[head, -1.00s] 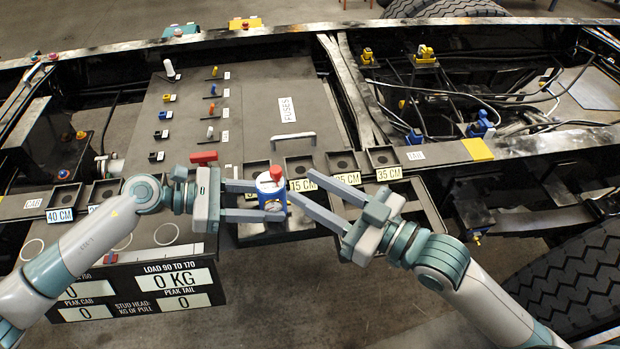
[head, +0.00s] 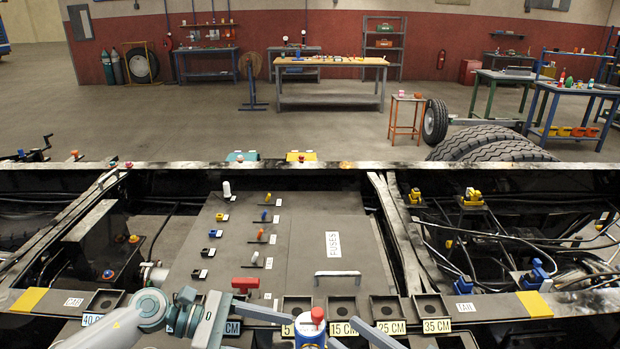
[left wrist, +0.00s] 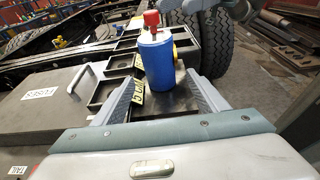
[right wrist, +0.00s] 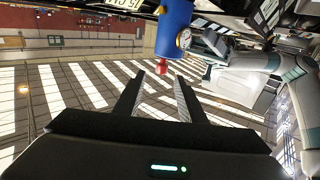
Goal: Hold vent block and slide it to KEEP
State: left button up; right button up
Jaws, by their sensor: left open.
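A blue cylinder with a white top, red cap and side gauge (head: 311,330) stands at the head view's bottom edge; I cannot tell if it is the vent block. No KEEP mark is readable. In the left wrist view my left gripper (left wrist: 161,78) is open, its fingers on either side of the cylinder (left wrist: 157,66). In the right wrist view my right gripper (right wrist: 160,77) is open and empty, with the cylinder (right wrist: 174,22) beyond its fingertips. In the head view only a finger of the right gripper shows. A red handle (head: 245,284) lies on the panel behind.
A row of square trays with labels such as 15 CM (head: 343,329), 25 CM (head: 391,328) and 35 CM (head: 437,326) runs along the near rail. The FUSES panel (head: 335,262) has a raised bar handle (head: 338,274). Cables and fittings fill the frame bay at right.

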pick_arm(q)
jog(key=v, duration=0.6)
jog(key=shift+a, duration=0.1)
